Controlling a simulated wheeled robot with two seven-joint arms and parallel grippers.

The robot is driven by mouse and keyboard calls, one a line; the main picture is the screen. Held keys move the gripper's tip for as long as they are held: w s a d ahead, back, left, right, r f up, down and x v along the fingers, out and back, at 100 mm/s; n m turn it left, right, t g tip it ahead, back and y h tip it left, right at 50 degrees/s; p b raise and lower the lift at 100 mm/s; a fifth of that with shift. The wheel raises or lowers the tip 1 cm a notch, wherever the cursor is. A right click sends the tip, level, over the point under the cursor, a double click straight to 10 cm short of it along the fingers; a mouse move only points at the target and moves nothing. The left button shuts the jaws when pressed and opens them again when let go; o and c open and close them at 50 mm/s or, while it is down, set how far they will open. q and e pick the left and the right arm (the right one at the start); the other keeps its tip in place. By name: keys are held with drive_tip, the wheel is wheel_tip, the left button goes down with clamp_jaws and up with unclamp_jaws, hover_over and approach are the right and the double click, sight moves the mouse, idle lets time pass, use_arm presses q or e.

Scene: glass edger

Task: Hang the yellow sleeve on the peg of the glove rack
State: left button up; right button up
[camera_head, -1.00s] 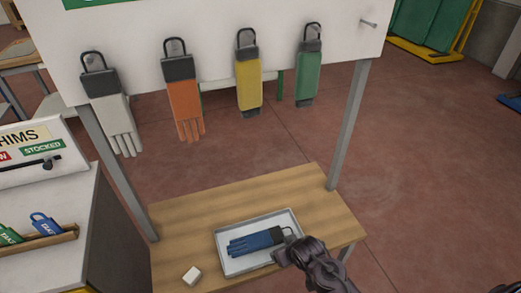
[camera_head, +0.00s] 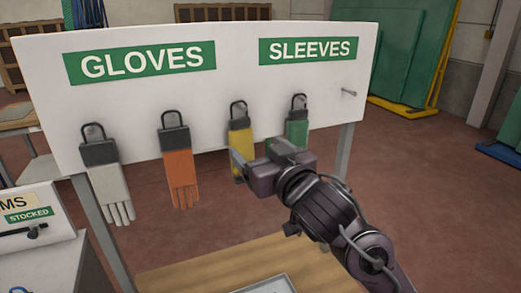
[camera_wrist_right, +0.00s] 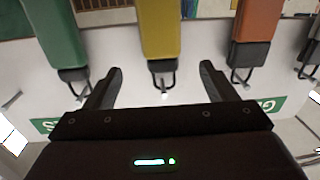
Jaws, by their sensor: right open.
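The yellow sleeve (camera_head: 241,138) hangs by its black loop from a peg on the white glove rack (camera_head: 230,100), left of the green sleeve (camera_head: 297,130). In the right wrist view the yellow sleeve (camera_wrist_right: 160,30) appears inverted, its loop and peg between the finger ends. My right gripper (camera_head: 260,158) is open and empty in front of the yellow sleeve, hiding its lower part. Whether the fingers touch it cannot be told. A bare peg (camera_head: 348,92) sticks out at the rack's right end, under the SLEEVES sign (camera_head: 309,50). My left gripper is not in view.
A pale grey glove (camera_head: 110,185) and an orange glove (camera_head: 180,180) hang on the left, under the GLOVES sign (camera_head: 141,61). A wooden table (camera_head: 200,268) with a tray (camera_head: 262,286) stands below.

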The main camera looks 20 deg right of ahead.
sight(243, 129)
drive_tip(key=w, duration=0.2)
drive_tip(key=w+p, duration=0.1)
drive_tip(key=w, duration=0.3)
drive_tip(key=shift+w+a+r+p, duration=0.15)
drive_tip(key=shift+a+r+p, duration=0.15)
drive_tip(key=shift+a, duration=0.05)
drive_tip(key=shift+w+a+f, duration=0.1)
drive_tip(key=shift+w+a, duration=0.05)
drive_tip(key=shift+w, duration=0.5)
drive_tip(key=shift+c, duration=0.5)
drive_tip(key=c, duration=1)
drive_tip(key=shift+o, duration=0.2)
drive_tip(key=shift+r+p, duration=0.6)
drive_tip(key=shift+p, duration=0.15)
